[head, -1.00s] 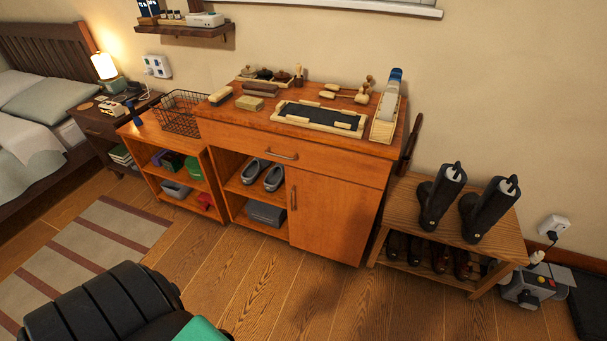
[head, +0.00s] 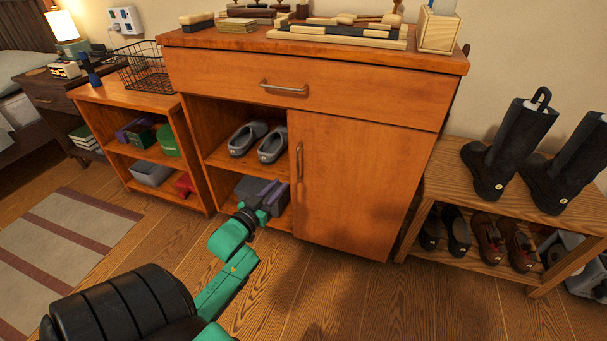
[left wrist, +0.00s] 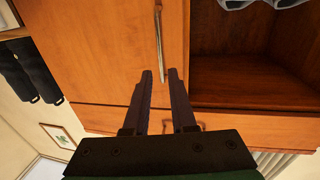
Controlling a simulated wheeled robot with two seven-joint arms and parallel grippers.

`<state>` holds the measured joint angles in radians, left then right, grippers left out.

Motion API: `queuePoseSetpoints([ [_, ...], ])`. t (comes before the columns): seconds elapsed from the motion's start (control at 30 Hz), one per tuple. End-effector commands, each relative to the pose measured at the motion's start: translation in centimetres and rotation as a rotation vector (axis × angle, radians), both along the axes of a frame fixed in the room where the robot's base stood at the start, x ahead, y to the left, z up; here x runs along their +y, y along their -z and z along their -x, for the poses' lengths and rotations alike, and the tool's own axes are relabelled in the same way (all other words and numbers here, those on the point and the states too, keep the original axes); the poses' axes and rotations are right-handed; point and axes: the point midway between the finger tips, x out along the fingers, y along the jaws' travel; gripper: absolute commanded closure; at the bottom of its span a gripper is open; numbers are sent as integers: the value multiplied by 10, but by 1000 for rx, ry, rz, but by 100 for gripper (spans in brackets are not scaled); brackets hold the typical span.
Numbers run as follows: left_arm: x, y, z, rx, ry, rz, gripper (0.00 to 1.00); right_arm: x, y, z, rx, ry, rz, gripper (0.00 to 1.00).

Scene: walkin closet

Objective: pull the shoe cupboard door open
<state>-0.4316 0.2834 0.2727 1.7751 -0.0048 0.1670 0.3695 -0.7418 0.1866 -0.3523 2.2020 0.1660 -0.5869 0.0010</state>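The orange-brown shoe cupboard has a shut door (head: 350,185) at its lower right. A slim upright metal door handle (head: 299,162) sits near the door's left edge; it also shows in the left wrist view (left wrist: 158,45). My left gripper (head: 272,194) is in front of the open cubby, left of and a little below the handle. In the left wrist view, which looks upside down, its two dark fingers (left wrist: 159,78) are apart with nothing held. The handle shows beyond the fingertips, roughly in line with the gap. My right gripper is in neither view.
A drawer (head: 300,85) is above the door. A low bench (head: 440,180) with black boots stands right. Floor before the door is clear.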

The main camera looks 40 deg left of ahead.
Motion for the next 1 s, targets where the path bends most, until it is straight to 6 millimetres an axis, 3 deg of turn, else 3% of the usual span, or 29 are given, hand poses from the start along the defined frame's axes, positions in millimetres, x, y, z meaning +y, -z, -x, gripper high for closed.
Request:
queuePoseSetpoints([
  [0.2,8,4,-58,-3,0,-1,76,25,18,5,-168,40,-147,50],
  [0.43,14,4,-104,2,0,0,76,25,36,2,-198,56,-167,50],
  [0.77,16,1,-113,4,0,2,76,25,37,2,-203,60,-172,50],
  [0.83,16,1,-113,4,0,2,99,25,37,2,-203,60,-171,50],
  [1.0,16,2,-113,5,0,2,100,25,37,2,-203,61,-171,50],
])
